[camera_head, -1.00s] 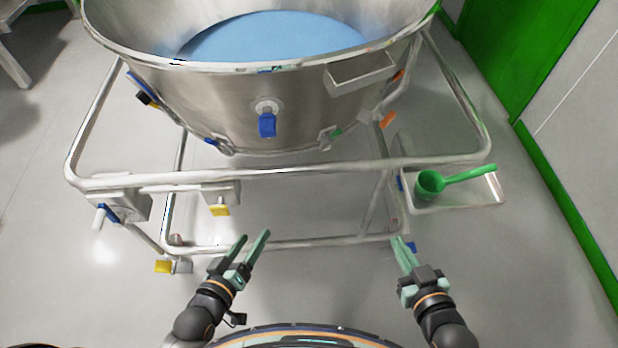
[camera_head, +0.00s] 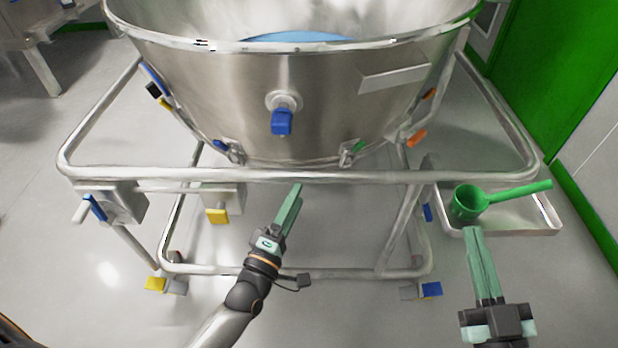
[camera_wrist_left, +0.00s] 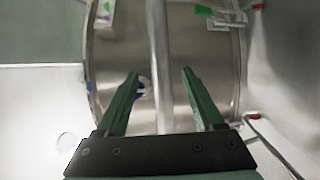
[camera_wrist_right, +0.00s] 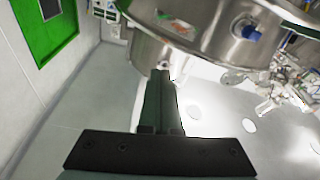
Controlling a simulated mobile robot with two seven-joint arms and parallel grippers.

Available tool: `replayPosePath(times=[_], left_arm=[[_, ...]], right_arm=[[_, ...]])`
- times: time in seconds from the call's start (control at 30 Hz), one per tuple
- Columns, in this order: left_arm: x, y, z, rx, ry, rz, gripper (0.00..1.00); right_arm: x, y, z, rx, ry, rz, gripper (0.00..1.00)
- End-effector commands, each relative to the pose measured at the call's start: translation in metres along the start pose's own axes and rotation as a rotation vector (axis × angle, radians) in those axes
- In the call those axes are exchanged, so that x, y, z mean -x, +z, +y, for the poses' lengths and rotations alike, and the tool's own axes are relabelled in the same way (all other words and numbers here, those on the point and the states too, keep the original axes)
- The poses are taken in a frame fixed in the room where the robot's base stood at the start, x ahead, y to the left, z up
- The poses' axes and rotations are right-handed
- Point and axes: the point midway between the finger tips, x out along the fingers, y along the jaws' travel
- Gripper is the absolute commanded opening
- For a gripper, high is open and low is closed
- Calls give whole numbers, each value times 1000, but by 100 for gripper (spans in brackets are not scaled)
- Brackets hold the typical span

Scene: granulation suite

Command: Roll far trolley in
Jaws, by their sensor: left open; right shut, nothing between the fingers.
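The trolley is a steel tube frame (camera_head: 330,176) carrying a large steel bowl (camera_head: 340,100) with blue contents. It stands right in front of me and also shows in the left wrist view (camera_wrist_left: 158,60) as a tube before the bowl. My left gripper (camera_head: 290,208) is open, its fingertips close below the front top rail in the head view. In its wrist view the tube lies between the two fingers (camera_wrist_left: 160,75), with no visible grip. My right gripper (camera_head: 474,232) is shut and empty, below the trolley's side tray; its fingers also show in the right wrist view (camera_wrist_right: 160,75).
A side tray (camera_head: 540,226) holds a green scoop (camera_head: 490,200). Castors with blue and yellow pedals (camera_head: 431,290) sit at the frame's feet. A crank box (camera_head: 112,204) is at the left. A green door (camera_head: 550,75) and wall are at the right; open floor is at the left.

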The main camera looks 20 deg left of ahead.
Motion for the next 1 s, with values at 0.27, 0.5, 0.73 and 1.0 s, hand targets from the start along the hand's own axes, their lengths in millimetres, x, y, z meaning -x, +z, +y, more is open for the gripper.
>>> replayPosePath(times=[0.27,0.5,0.73,1.0], left_arm=[[-52,0,-1,-1,2,0,69],[-69,0,-1,-2,-1,-1,69],[-70,0,-1,-2,-2,-1,69],[-70,0,-1,-3,-2,-1,44]], right_arm=[[1,-44,2,54,-4,187,0],[3,-64,2,77,-8,264,0],[4,-66,2,78,-8,269,0],[4,-65,2,78,-8,269,0]])
